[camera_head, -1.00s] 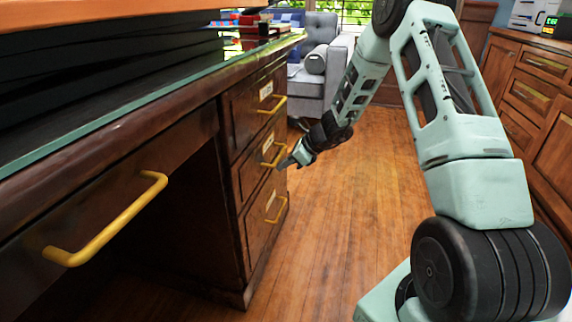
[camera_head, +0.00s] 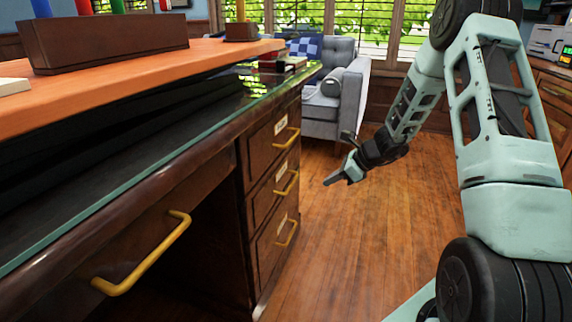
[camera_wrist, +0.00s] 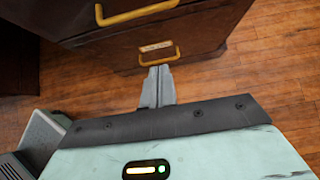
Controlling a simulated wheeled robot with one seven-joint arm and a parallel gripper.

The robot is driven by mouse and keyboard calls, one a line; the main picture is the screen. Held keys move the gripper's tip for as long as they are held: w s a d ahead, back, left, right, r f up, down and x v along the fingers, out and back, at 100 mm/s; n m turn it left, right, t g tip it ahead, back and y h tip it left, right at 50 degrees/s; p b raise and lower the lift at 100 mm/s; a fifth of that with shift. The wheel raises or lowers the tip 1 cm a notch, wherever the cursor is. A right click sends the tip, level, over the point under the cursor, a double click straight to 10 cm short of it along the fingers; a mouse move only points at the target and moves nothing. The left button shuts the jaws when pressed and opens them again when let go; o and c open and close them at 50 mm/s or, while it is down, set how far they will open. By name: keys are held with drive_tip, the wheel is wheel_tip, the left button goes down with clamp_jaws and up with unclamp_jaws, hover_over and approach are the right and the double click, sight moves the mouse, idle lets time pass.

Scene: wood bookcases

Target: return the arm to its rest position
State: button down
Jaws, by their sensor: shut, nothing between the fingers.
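My gripper (camera_head: 335,179) is at the end of my pale green arm, to the right of the desk's drawer column in the head view. In the wrist view its fingers (camera_wrist: 158,84) are together with nothing between them. They point toward the desk drawers. In the head view the gripper is apart from the drawers, above the wooden floor. My arm is bent, with the forearm reaching down and left from the raised elbow.
A dark wooden desk (camera_head: 200,168) with yellow-handled drawers stands at the left. A grey armchair (camera_head: 340,100) stands behind. Wooden cabinets (camera_head: 556,95) are at the right. The wooden floor (camera_head: 345,235) between is clear.

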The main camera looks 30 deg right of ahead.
drive_tip(key=s+a+r+n+g, duration=0.2)
drive_tip(key=s+a+r+n, duration=0.15)
drive_tip(key=a+n, duration=0.45)
drive_tip(key=s+a+r+n+g+p, duration=0.1)
drive_tip(key=s+a+r+n+g, duration=0.2)
drive_tip(key=a, duration=0.8)
drive_tip(key=s+a+r+n+g, duration=0.2)
drive_tip(key=s+a+r+n, duration=0.3)
drive_tip(key=a, duration=0.5)
drive_tip(key=s+a+r+n+h+p, duration=0.1)
drive_tip(key=s+a+n+h, duration=0.15)
drive_tip(key=s+n, duration=0.45)
drive_tip(key=s+a+r+n+h, duration=0.1)
drive_tip(key=s+a+r+n, duration=0.15)
drive_tip(key=s+n, duration=0.4)
drive_tip(key=s+a+n+h+p, duration=0.1)
drive_tip(key=s+a+n+h, duration=0.15)
drive_tip(key=s+n, duration=0.45)
wheel_tip(320, 180, up, 38)
drive_tip(key=y+p, duration=0.1)
drive_tip(key=p, duration=3.6)
drive_tip(key=shift+w+m+p, duration=0.2)
drive_tip(key=shift+m+p, duration=0.1)
drive_tip(key=shift+m, duration=0.05)
